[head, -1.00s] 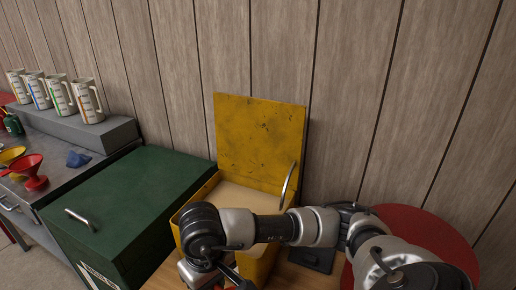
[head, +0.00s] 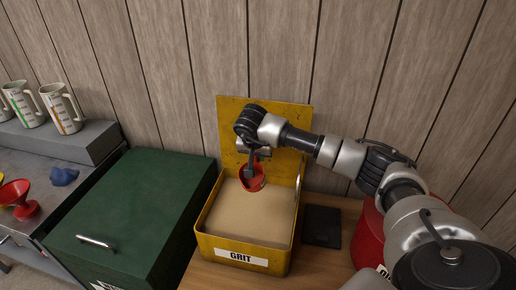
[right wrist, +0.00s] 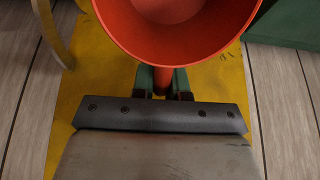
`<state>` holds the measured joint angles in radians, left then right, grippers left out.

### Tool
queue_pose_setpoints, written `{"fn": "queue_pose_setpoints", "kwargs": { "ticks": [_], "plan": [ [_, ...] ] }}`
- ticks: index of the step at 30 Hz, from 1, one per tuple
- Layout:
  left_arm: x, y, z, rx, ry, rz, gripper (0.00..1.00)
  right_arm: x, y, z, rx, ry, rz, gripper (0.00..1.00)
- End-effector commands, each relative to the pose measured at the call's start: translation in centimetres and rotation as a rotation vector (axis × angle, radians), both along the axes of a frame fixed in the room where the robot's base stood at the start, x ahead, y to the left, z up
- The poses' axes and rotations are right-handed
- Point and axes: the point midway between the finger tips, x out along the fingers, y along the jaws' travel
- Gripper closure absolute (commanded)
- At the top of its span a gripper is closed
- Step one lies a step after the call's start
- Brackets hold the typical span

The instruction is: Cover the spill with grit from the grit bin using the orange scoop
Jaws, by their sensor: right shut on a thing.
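The yellow grit bin (head: 241,249) stands with its lid up against the wall, labelled GRIT and filled with pale tan grit (head: 240,218). My right gripper (head: 248,174) is over the back part of the bin, shut on the handle of the orange scoop (head: 257,184). The scoop looks red-orange and is held above the grit. In the right wrist view the scoop's round bowl (right wrist: 180,45) is close up, its handle between the fingers (right wrist: 165,82). I cannot tell whether it holds grit. The spill and my left gripper are not in view.
A green chest (head: 132,213) stands left of the bin. A grey bench with a red funnel (head: 18,200), blue cloth (head: 64,176) and measuring jugs (head: 62,108) is further left. A red round container (head: 368,240) and dark flat pad (head: 321,226) are right of the bin.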

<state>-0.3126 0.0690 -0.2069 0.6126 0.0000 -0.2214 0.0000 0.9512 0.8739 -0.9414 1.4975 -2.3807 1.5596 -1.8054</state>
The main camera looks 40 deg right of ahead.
Motion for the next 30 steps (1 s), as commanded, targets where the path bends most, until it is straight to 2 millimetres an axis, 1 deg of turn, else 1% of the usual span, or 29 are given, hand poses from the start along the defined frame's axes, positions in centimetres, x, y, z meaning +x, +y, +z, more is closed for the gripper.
{"fn": "queue_pose_setpoints", "kwargs": {
  "ticks": [5, 10, 30],
  "plan": [
    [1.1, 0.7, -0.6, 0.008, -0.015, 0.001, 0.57, 0.0, 0.0, -0.9, 0.000, 0.000, -0.001, 1.00],
    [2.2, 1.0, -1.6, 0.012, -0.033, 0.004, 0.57, 0.0, 0.0, -2.5, 0.000, 0.003, -0.001, 1.00],
    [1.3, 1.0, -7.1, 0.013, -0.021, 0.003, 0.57, 0.0, 0.0, -10.6, -0.001, 0.001, 0.000, 1.00]
  ]
}}
